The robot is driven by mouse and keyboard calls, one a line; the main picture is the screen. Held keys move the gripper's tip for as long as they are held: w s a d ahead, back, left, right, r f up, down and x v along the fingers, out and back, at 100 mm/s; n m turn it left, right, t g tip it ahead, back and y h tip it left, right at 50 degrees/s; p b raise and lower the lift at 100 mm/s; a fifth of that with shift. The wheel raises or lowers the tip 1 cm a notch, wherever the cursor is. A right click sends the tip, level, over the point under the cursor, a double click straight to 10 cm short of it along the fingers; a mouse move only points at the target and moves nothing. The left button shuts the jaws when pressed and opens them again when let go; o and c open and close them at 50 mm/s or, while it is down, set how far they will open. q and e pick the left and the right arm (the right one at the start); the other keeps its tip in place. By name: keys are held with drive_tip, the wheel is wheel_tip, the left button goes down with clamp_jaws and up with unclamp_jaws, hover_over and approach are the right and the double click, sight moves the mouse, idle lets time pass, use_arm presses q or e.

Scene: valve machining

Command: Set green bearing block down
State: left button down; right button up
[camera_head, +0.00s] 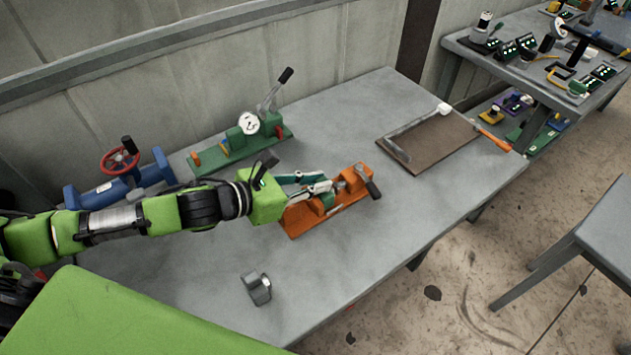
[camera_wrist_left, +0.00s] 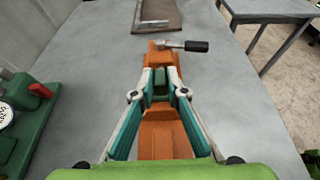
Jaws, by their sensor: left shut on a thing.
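My left gripper (camera_head: 327,189) reaches in from the left over the orange fixture (camera_head: 299,226). In the left wrist view the left gripper (camera_wrist_left: 159,91) is shut on a small dark green block (camera_wrist_left: 160,79), which sits between the fingertips. The block is over the middle of the orange fixture (camera_wrist_left: 158,140), between its raised ends. I cannot tell whether the block touches the fixture. In the head view the fingers largely hide the block. My right gripper is not in view.
A green fixture with a gauge (camera_head: 220,155) and a blue vise with a red wheel (camera_head: 100,193) stand at the back left. A grey block (camera_head: 257,288) lies near the front edge. A brown tray (camera_head: 436,146) lies at the right. The table between is clear.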

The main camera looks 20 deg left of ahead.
use_arm(q)
drive_tip(key=shift+f, duration=0.1)
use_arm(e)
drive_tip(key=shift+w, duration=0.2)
use_arm(q)
drive_tip(key=c, duration=2)
unclamp_jaws()
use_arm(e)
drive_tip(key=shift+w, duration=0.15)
